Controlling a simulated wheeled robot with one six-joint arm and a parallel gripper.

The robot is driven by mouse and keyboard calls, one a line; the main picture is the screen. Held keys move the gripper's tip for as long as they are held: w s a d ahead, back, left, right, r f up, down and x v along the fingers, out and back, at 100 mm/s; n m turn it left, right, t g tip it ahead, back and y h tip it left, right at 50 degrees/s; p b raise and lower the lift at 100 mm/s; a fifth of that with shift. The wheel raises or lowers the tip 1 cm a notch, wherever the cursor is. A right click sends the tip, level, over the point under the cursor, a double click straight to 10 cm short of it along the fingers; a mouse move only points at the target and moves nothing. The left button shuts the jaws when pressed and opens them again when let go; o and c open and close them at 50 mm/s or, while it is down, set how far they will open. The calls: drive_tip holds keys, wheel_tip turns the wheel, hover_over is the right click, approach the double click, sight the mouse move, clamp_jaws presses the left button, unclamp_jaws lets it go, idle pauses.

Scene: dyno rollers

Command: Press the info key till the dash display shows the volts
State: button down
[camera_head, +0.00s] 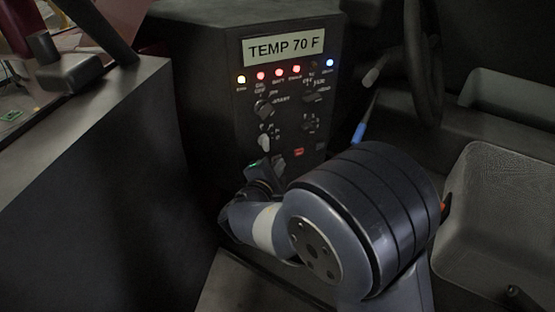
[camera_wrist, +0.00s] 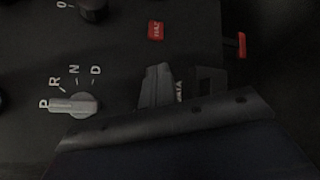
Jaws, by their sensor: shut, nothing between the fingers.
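The dash display (camera_head: 284,47) reads "TEMP 70 F" at the top of a dark panel. My gripper (camera_head: 279,164) is shut and empty, low at the panel, left of and below the red key (camera_head: 299,152). In the wrist view my gripper's closed fingers (camera_wrist: 157,85) point up over the panel. Right beside them is a partly hidden label, seemingly ending in "ATA". A dark square piece (camera_wrist: 210,80) lies just right of that. I cannot read any key as the info key, and cannot tell whether the fingertips touch the panel.
A P-R-N-D selector (camera_wrist: 75,105) is left of the fingers in the wrist view, with the red key (camera_wrist: 156,30) above them. Several lit lamps and knobs fill the panel above. A stalk with a blue end (camera_head: 359,132) and a steering wheel (camera_head: 424,70) are at right.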

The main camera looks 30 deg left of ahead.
drive_tip(key=shift+s+d+b, duration=0.4)
drive_tip(key=shift+s+d, duration=0.05)
drive_tip(key=shift+d, duration=0.15)
drive_tip(key=shift+s, duration=0.1)
drive_tip(key=s+d+b, duration=0.1)
drive_tip(key=d, duration=0.1)
drive_tip(key=s+d+b, duration=0.1)
drive_tip(key=s, duration=0.1)
drive_tip(key=shift+d, duration=0.4)
idle(0.4)
drive_tip(key=p, duration=0.1)
drive_tip(key=w+a+p, duration=0.1)
drive_tip(key=p, duration=0.1)
drive_tip(key=shift+w+a+r, duration=0.15)
drive_tip(key=shift+a+r, duration=0.1)
drive_tip(key=shift+p, duration=0.65)
